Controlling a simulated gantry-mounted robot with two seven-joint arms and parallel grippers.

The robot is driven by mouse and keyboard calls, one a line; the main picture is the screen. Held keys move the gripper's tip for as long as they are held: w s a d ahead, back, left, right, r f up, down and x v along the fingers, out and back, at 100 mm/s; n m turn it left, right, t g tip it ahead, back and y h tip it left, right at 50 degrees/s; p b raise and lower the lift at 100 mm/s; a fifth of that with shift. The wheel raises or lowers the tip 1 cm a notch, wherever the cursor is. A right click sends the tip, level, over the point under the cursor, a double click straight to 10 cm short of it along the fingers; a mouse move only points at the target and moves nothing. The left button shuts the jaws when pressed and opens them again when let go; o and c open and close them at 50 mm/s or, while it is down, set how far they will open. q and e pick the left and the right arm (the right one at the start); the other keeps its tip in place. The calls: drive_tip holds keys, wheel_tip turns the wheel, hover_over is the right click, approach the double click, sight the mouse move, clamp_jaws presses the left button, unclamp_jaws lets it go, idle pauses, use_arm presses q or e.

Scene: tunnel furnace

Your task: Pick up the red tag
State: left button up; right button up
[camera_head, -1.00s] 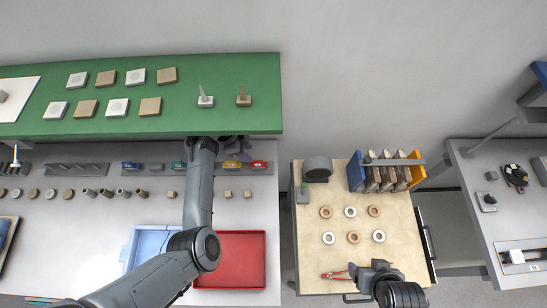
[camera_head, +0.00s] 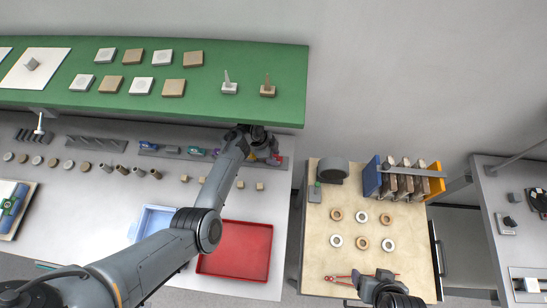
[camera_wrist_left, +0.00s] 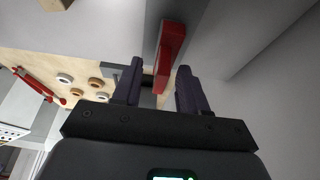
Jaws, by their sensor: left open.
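The red tag (camera_head: 276,159) sits at the right end of a grey rack on the white workbench, under the green shelf's front edge. My left gripper (camera_head: 258,144) is beside it, and the arm partly covers that end of the rack. In the left wrist view the red tag (camera_wrist_left: 169,52) stands ahead of the open fingers, roughly between their tips (camera_wrist_left: 160,82). No contact is visible. My right gripper (camera_head: 372,286) is low over the wooden table's front edge, its fingers not clear.
The green shelf (camera_head: 200,105) overhangs the rack. A blue tray and a red tray (camera_head: 236,250) lie in front on the bench. The wooden table (camera_head: 325,268) carries rings and red-handled pliers (camera_head: 345,279). Other tags stand left in the rack (camera_head: 172,153).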

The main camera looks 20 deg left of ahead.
use_arm(q)
drive_tip(key=shift+c, duration=0.3)
clamp_jaws()
